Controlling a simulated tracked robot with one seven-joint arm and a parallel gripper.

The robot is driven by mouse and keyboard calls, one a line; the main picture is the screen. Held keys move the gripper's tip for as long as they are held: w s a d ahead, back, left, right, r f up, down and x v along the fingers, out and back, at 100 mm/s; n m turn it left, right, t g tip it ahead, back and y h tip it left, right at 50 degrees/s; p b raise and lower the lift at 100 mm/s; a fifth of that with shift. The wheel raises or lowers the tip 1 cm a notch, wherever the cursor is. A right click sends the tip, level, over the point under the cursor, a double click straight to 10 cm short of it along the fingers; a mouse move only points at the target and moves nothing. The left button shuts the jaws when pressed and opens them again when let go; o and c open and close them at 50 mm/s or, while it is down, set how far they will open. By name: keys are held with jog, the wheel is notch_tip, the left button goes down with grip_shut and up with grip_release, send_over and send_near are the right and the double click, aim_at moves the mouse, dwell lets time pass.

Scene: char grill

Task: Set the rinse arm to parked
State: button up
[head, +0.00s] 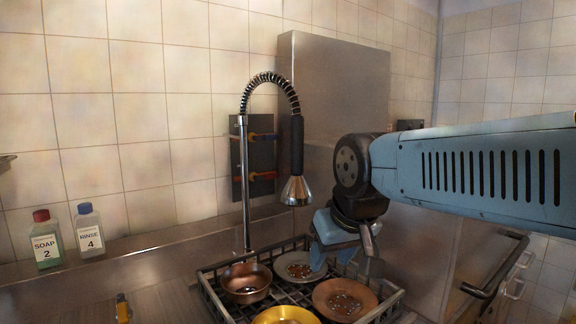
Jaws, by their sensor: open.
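The rinse arm (296,150) is a tall metal riser with a black coiled spring hose arching to the right. It ends in a black grip and a silver bell-shaped spray head (296,190), which hangs pointing down above the dish rack. My gripper (346,250) is just to the right of and below the spray head, pointing down over the rack. It is open, with nothing seen between its fingers. Any gap between it and the spray head is hard to judge. No parked mark or holder can be made out.
A dark dish rack (209,292) holds a copper bowl (246,284), a yellow bowl (284,315) and plates (344,299). A wall panel (261,153) with red and blue handles is behind the riser. A steel cabinet (335,90) stands behind. Soap (46,240) and rinse (89,232) bottles stand left.

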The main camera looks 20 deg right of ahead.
jog(key=shift+w+r, duration=0.1)
jog(key=shift+r, duration=0.1)
jog(key=shift+c, duration=1.4)
jog(key=shift+m+g+y, duration=0.3)
jog(key=shift+g+y, duration=0.3)
jog(key=shift+g, duration=0.2)
jog(key=w+r, duration=0.1)
jog(key=w+d+r, duration=0.1)
jog(key=w+r, duration=0.1)
jog(key=r, duration=0.1)
jog(key=shift+w+d+r, duration=0.1)
jog(key=shift+w+d, duration=0.15)
jog(key=shift+d, duration=0.1)
jog(key=c, duration=0.6)
jog(key=w+d+r, duration=0.1)
jog(key=r, duration=0.1)
jog(key=w+d+r+g+y, duration=0.1)
jog(key=w+r, duration=0.1)
jog(key=w+d+r+g+y, duration=0.1)
jog(key=w+r, duration=0.1)
jog(key=shift+w+d+r, duration=0.1)
jog(key=shift+w+d, duration=0.15)
grip_shut()
jog(key=w+d+r+g+y, duration=0.1)
jog(key=w+d+r+y, duration=0.2)
jog(key=w+d+r, duration=0.6)
jog(key=shift+g+y, duration=0.4)
